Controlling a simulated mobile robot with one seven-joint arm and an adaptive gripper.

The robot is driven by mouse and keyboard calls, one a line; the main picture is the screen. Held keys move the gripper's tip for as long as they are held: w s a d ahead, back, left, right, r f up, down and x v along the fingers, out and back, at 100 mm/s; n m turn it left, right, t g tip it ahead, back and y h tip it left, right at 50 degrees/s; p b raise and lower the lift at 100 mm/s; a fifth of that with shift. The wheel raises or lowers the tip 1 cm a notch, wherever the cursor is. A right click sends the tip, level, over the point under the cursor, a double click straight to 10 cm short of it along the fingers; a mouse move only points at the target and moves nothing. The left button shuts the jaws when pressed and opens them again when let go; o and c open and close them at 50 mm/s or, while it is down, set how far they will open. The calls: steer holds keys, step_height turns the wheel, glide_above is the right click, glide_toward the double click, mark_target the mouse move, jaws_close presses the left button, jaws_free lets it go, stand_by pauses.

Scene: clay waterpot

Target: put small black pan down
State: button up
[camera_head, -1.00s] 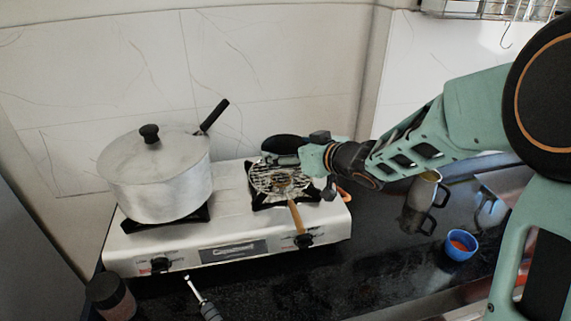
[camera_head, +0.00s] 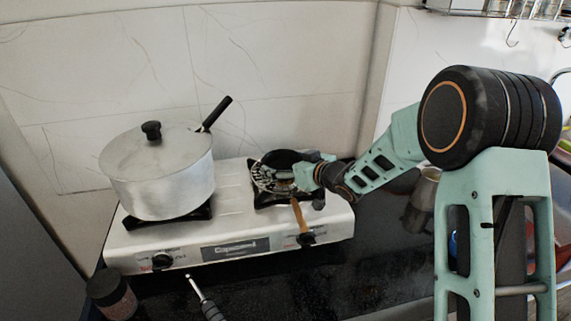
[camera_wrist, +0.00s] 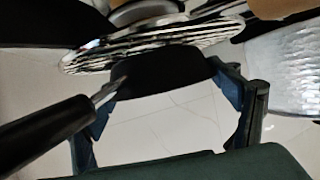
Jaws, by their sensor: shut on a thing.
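The small black pan (camera_head: 281,157) is at the right burner of the stove, over the back part of the round wire grate (camera_head: 268,178). My gripper (camera_head: 302,173) reaches in from the right and is shut on the pan. In the wrist view the dark pan (camera_wrist: 165,77) lies between my two fingers (camera_wrist: 165,110). A black handle (camera_wrist: 45,135) with a metal shank runs out to the lower left there. The grate also shows in the wrist view (camera_wrist: 150,45), close to the pan. I cannot tell whether the pan rests on it.
A lidded metal pot (camera_head: 160,180) stands on the left burner of the white stove (camera_head: 180,248). A wooden handle (camera_head: 299,215) juts forward from the grate. A metal mug (camera_head: 424,192) stands right of the stove, partly behind my arm. A dark jar (camera_head: 112,294) is at front left.

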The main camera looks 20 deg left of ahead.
steer(key=shift+r, duration=0.2)
steer(key=shift+f, duration=0.2)
steer(key=o, duration=1.6)
steer(key=shift+r, duration=0.15)
steer(key=v, duration=1.2)
steer(key=shift+d, duration=0.1)
